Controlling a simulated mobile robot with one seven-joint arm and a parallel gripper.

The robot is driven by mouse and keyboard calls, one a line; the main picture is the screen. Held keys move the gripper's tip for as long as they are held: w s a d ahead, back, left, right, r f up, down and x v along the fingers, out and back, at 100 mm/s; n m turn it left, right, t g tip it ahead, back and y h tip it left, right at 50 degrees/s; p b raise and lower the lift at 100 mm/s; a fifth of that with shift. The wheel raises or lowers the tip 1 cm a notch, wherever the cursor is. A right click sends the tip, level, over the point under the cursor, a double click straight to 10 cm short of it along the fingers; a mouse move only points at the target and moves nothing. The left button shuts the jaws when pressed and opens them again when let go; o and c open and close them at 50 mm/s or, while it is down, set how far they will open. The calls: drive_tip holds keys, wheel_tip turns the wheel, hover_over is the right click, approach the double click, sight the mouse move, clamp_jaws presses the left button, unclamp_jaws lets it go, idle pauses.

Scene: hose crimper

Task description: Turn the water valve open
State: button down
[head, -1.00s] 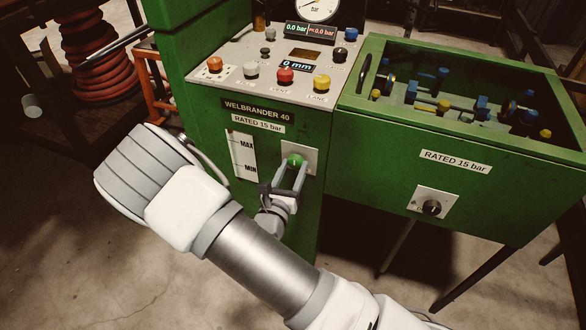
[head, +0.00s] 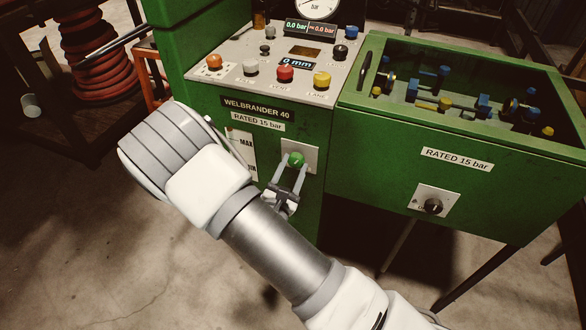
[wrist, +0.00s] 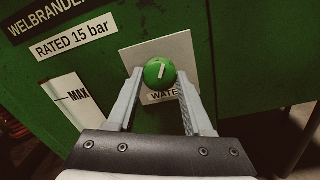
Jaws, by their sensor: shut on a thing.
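The water valve is a round green knob (wrist: 159,72) with a white mark, on a pale square plate (wrist: 178,48) on the front of the green cabinet. A partly covered label below it reads "WATE". In the wrist view the white mark points nearly straight up, leaning slightly right. My gripper (wrist: 160,80) is shut on the knob, with one finger on each side. In the head view the knob (head: 296,159) shows above my gripper (head: 291,168), which reaches it from below. The mark is too small to read there.
A control panel (head: 262,83) with coloured buttons and a gauge tops the cabinet. A green tank (head: 375,130) with a black knob (head: 433,206) stands to the right. A MAX/MIN level strip (wrist: 70,100) is left of the valve. Open floor lies at lower left.

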drive_tip(key=m+b, duration=0.2)
drive_tip(key=m, duration=0.1)
drive_tip(key=m+b, duration=0.1)
drive_tip(key=m, duration=0.2)
drive_tip(key=shift+f+m+h+b, duration=0.2)
drive_tip(key=shift+m+h+b, duration=0.1)
drive_tip(key=shift+b, duration=0.05)
drive_tip(key=m+b, duration=0.3)
drive_tip(key=m, duration=0.1)
drive_tip(key=shift+a+r+m+b, duration=0.1)
drive_tip(key=shift+m+b, duration=0.7)
drive_tip(key=shift+b, duration=0.05)
drive_tip(key=shift+c, duration=1.5)
unclamp_jaws()
drive_tip(key=r+p+v, duration=0.1)
drive_tip(key=p+v, duration=0.1)
drive_tip(key=v, duration=1.5)
drive_tip(key=shift+s+a+f, duration=0.15)
drive_tip(key=shift+a+f, duration=0.05)
drive_tip(key=shift+f, duration=0.25)
